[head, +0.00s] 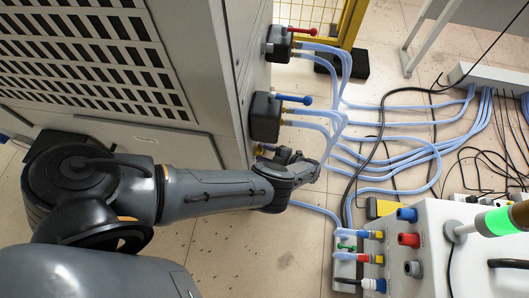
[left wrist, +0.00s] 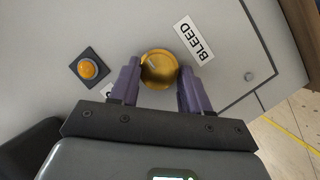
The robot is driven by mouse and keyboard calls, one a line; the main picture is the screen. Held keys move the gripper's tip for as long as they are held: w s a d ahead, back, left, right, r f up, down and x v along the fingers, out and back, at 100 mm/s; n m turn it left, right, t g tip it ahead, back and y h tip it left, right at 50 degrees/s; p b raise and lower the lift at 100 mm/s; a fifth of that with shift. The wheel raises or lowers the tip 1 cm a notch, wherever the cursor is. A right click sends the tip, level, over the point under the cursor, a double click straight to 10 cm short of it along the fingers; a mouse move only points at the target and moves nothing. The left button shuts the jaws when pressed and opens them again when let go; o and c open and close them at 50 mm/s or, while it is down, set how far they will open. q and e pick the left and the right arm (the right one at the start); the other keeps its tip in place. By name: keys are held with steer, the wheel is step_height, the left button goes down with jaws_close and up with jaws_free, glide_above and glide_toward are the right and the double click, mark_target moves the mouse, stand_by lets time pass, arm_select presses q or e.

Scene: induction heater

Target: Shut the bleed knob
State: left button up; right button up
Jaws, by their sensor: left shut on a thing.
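The bleed knob (left wrist: 159,69) is a round brass-yellow knob on a grey panel, beside a white label reading BLEED (left wrist: 194,40) in the left wrist view. My left gripper (left wrist: 157,78) has its two purple fingers on either side of the knob, shut on it. In the head view my left gripper (head: 272,154) is at the side of the grey cabinet (head: 215,60), below the blue-handled valve. The knob is mostly hidden there by the wrist. My right gripper is not in view.
An orange button (left wrist: 88,68) sits left of the knob. A red-handled valve (head: 301,31) and a blue-handled valve (head: 293,99) stick out of the cabinet above my wrist. Pale blue hoses (head: 395,155) cross the floor. A white box (head: 430,235) with coloured fittings stands at lower right.

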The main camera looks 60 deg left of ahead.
arm_select(q)
steer(key=shift+r, duration=0.1)
steer(key=o, duration=0.7)
steer(key=shift+o, duration=1.4)
steer(key=shift+a, duration=0.2)
steer(key=shift+d, duration=0.2)
